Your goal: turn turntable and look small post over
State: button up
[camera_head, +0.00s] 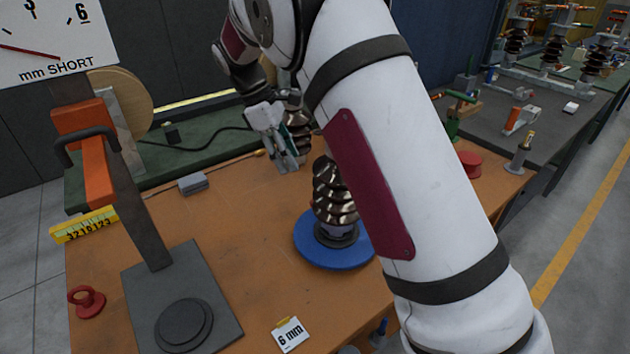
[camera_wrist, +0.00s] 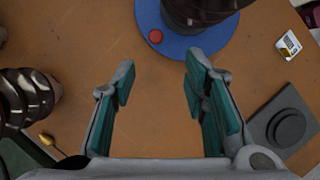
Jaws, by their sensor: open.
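The blue turntable (camera_head: 318,249) lies on the orange-brown bench, right of its middle in the head view. A dark brown, ribbed post (camera_head: 332,190) stands upright on it, partly hidden behind my arm. In the wrist view the turntable (camera_wrist: 205,47) is at the top, with a red knob (camera_wrist: 155,37) near its rim and the post's lower part (camera_wrist: 195,12) above it. My gripper (camera_head: 289,165) is open and empty over the bench, left of and beyond the post. In the wrist view its fingers (camera_wrist: 158,92) are spread apart, short of the turntable, touching nothing.
Another ribbed brown post (camera_head: 300,128) stands behind my gripper; a ribbed piece (camera_wrist: 35,92) shows at the wrist view's left. A gauge stand (camera_head: 150,240) with a dark base occupies the left. A "6 mm" card (camera_head: 290,335) lies in front. The bench between stand and turntable is clear.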

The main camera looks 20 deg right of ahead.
jog(key=x, duration=0.4)
jog(key=p+x, duration=0.1)
jog(key=x, duration=0.4)
jog(key=p+x, duration=0.1)
jog(key=x, duration=0.4)
jog(key=shift+w+d, duration=0.1)
jog(key=shift+w, duration=0.2)
grip_shut()
